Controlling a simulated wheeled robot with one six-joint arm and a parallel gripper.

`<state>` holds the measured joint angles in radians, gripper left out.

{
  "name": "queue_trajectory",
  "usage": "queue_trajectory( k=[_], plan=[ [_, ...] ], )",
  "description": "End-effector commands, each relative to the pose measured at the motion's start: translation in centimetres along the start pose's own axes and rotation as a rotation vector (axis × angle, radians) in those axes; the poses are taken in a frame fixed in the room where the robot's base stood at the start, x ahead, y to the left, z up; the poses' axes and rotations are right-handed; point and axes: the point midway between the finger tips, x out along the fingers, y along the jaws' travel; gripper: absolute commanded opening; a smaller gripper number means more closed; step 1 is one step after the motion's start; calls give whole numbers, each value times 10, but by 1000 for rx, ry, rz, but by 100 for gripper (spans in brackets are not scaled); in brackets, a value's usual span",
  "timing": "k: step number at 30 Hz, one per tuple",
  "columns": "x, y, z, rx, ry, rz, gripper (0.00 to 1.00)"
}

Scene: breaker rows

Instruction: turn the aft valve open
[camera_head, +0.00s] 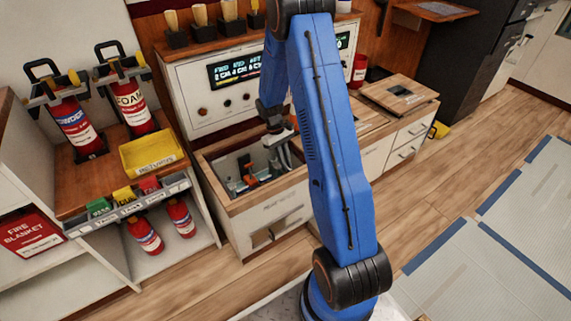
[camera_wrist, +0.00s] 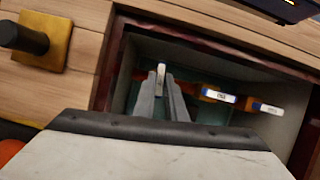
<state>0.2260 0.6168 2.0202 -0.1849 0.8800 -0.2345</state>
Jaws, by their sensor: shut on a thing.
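A recessed box (camera_head: 225,200) in the wooden counter holds a row of labelled valve handles. My gripper (camera_head: 284,158) reaches down into its right part. In the wrist view my gripper (camera_wrist: 166,92) is shut on a valve handle with a white label end (camera_wrist: 161,74). That handle points along my fingers, and most of it is hidden between them. Two other handles, orange and blue with white labels, lie to the right: a middle one (camera_wrist: 218,95) and a far right one (camera_wrist: 265,106). The labels are too small to read, so I cannot tell which is aft.
The box walls (camera_wrist: 290,127) stand close around my fingers. A black knob on a brass plate (camera_wrist: 60,52) is left of the box. A yellow tray (camera_head: 152,153) and fire extinguishers (camera_head: 132,105) stand left. The wooden floor in front (camera_head: 420,215) is clear.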

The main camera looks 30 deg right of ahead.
Motion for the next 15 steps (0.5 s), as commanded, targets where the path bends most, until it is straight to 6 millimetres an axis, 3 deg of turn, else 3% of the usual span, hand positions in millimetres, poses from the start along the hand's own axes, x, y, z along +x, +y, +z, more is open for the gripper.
queue_trajectory(
  k=[15],
  plan=[
    [0, 1, 0, 124, -1, -51, 0]
  ],
)
